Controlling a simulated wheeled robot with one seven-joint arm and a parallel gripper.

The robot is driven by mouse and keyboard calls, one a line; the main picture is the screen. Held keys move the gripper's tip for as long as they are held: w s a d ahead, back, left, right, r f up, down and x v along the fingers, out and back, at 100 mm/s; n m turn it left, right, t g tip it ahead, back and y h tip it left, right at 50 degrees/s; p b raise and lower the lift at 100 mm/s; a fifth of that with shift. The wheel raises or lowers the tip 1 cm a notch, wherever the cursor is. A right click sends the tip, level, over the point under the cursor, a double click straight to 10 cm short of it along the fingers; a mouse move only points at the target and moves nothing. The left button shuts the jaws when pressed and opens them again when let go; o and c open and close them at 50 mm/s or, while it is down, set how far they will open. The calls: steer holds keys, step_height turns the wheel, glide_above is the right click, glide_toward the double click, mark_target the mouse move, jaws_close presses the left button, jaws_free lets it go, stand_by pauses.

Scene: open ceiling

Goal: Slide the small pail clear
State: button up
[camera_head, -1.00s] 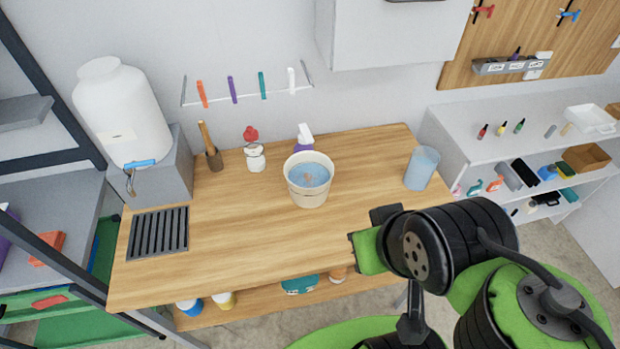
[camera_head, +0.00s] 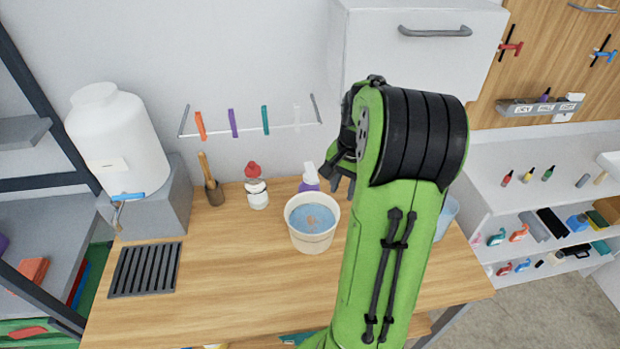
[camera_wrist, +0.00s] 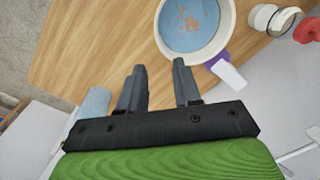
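The small pail (camera_head: 312,240) is cream-coloured and stands upright on the wooden table, holding blue water with a brownish patch in it. In the wrist view the pail (camera_wrist: 228,45) shows at the top, beyond my fingers. My gripper (camera_head: 335,178) is above the table's back part, up and to the right of the pail in the head view. In the wrist view my gripper (camera_wrist: 160,75) has its two fingers apart with nothing between them, not touching the pail.
A purple spray bottle (camera_head: 309,178) stands just behind the pail, with a red-topped white bottle (camera_head: 256,190) to its left. A blue cup (camera_head: 446,215) is partly hidden behind my arm. A dark grate (camera_head: 146,269) lies at left.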

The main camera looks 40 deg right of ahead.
mark_target(335, 226)
steer(key=f, duration=0.5)
steer(key=f+b, duration=0.1)
steer(key=f, duration=0.4)
steer(key=w+f+b, duration=0.1)
steer(key=f, duration=0.4)
steer(key=shift+a+f, duration=0.3)
steer(key=shift+f, duration=0.05)
jaws_close()
stand_by(1.0)
